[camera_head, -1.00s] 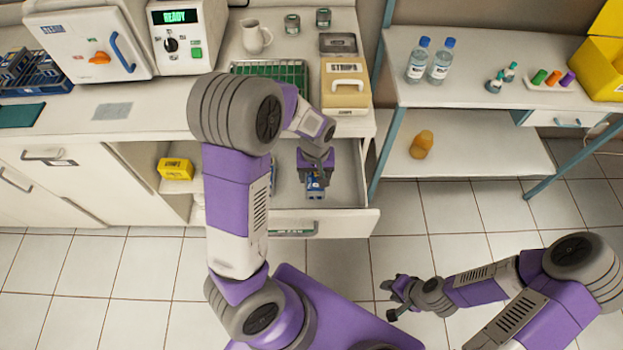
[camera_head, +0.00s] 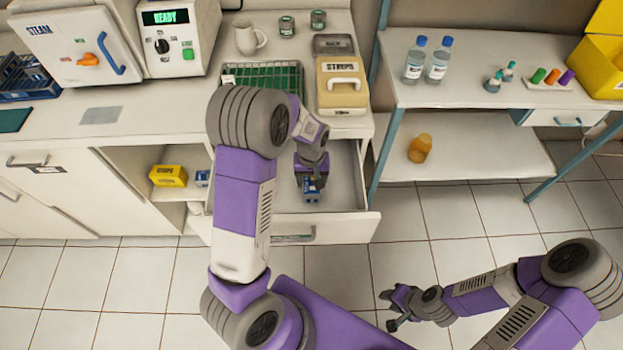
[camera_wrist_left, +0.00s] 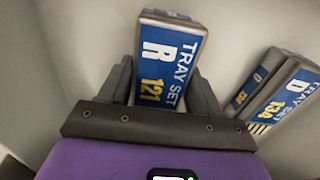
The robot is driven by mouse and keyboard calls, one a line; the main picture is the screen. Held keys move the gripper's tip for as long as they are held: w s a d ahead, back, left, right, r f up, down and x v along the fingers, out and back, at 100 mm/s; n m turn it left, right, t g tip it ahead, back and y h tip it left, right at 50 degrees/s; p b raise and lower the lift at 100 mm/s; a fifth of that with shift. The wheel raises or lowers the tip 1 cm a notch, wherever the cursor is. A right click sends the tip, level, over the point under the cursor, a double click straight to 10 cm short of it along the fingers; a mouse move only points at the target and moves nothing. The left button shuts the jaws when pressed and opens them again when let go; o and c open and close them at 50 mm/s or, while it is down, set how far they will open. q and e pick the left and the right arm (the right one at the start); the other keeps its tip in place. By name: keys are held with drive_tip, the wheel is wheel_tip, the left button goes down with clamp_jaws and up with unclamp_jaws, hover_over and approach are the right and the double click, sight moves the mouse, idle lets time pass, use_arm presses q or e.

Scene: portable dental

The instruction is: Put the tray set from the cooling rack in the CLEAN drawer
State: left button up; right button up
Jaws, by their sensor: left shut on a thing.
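My left gripper (camera_head: 312,178) reaches into an open drawer (camera_head: 345,195) under the counter. It is shut on a blue and grey tray set (camera_head: 312,192), marked R 121 in the left wrist view (camera_wrist_left: 168,62). The tray set is inside the drawer's outline; whether it touches the floor is unclear. Another tray set marked D 134 (camera_wrist_left: 290,105) lies to its right, with one marked D (camera_wrist_left: 246,92) beside it. The drawer front's label is too small to read. The green wire rack (camera_head: 287,75) on the counter looks empty. My right gripper (camera_head: 391,309) hangs open and empty over the floor.
A yellow box (camera_head: 168,176) sits in the open shelf left of the drawer. A side table (camera_head: 480,95) with bottles stands to the right. The floor before the drawer is clear.

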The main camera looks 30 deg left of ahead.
sight(311, 178)
use_arm(q)
drive_tip(key=shift+f, duration=0.15)
drive_tip(key=o, duration=1.2)
wheel_tip(311, 178, up, 12)
drive_tip(key=p, duration=0.4)
